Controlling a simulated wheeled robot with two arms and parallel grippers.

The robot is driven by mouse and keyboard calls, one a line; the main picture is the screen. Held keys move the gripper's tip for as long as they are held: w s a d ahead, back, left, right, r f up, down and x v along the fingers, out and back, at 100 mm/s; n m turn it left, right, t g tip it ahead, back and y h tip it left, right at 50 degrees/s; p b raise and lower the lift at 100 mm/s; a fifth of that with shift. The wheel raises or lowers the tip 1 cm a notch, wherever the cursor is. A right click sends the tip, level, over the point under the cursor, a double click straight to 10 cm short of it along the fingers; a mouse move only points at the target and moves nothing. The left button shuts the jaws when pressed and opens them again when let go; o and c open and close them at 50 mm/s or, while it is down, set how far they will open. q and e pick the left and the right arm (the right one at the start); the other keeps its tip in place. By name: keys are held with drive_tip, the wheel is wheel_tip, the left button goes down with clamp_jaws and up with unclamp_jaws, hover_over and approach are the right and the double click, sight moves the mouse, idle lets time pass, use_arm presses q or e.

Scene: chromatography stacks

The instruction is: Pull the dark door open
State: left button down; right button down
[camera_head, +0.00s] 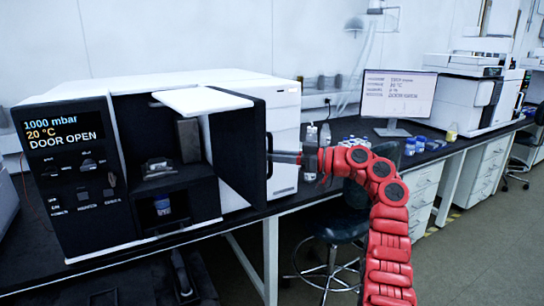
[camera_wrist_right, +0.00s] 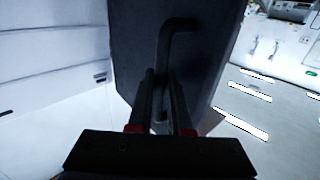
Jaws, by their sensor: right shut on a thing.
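The dark door (camera_head: 240,150) of the white and black instrument stands swung open, jutting out toward the front right of its compartment. Its bent dark handle (camera_head: 269,155) is on the outer face. My right gripper (camera_head: 280,157) reaches in from the right and is shut on the handle. In the right wrist view the handle (camera_wrist_right: 178,25) runs down between the two fingers, and the door (camera_wrist_right: 135,50) fills the middle. The instrument's panel (camera_head: 65,140) reads "DOOR OPEN". My left gripper is not in view.
Inside the open instrument (camera_head: 170,85) are a metal holder and a small blue-labelled vial (camera_head: 162,206). A black stool (camera_head: 335,228) stands below the bench edge. A monitor (camera_head: 398,95), several bottles and another instrument (camera_head: 470,90) stand farther right.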

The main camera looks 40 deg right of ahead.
drive_tip(key=c, duration=1.1)
unclamp_jaws()
drive_tip(key=shift+w+a, duration=0.1)
drive_tip(key=shift+w, duration=0.1)
drive_tip(key=v, duration=1.7)
drive_tip(key=shift+s, duration=0.25)
